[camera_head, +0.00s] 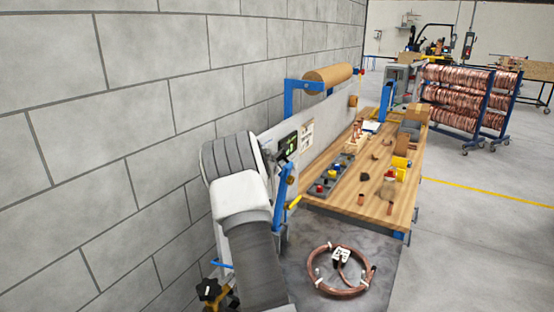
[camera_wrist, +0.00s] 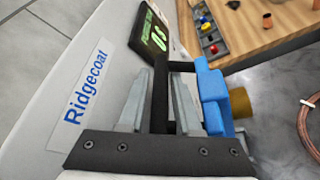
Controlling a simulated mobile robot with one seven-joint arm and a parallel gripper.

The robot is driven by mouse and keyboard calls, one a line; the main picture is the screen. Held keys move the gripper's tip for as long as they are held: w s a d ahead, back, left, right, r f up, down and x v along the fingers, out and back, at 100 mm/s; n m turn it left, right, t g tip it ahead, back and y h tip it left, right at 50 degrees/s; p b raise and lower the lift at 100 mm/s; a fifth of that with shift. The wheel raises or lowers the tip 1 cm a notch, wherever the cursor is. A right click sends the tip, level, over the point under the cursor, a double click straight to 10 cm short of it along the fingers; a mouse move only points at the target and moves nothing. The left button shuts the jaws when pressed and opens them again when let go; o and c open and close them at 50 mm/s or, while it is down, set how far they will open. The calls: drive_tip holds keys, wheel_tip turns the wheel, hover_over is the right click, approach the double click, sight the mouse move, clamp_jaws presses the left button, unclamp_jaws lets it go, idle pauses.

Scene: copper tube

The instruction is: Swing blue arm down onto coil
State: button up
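The copper coil (camera_head: 341,270) lies as a ring on the dark bench top, with a small white-and-black piece inside it. Its edge also shows at the right of the wrist view (camera_wrist: 309,128). The blue arm (camera_head: 279,207) stands raised beside the wall-side panel, left of the coil, with a yellow end. In the wrist view the blue arm (camera_wrist: 212,97) is just right of my fingers. My gripper (camera_wrist: 163,103) has a black bar between its two grey fingers; whether they press on it is unclear. My own arm hides the gripper in the head view.
A lit display (camera_wrist: 155,32) and a "Ridgecoat" panel (camera_wrist: 80,97) are close to my gripper. A wooden workbench (camera_head: 340,195) with small parts lies beyond the coil. Racks of copper coils (camera_head: 458,95) stand at the back right. A block wall runs along the left.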

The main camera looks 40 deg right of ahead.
drive_tip(key=shift+c, duration=0.3)
clamp_jaws()
idle(1.1)
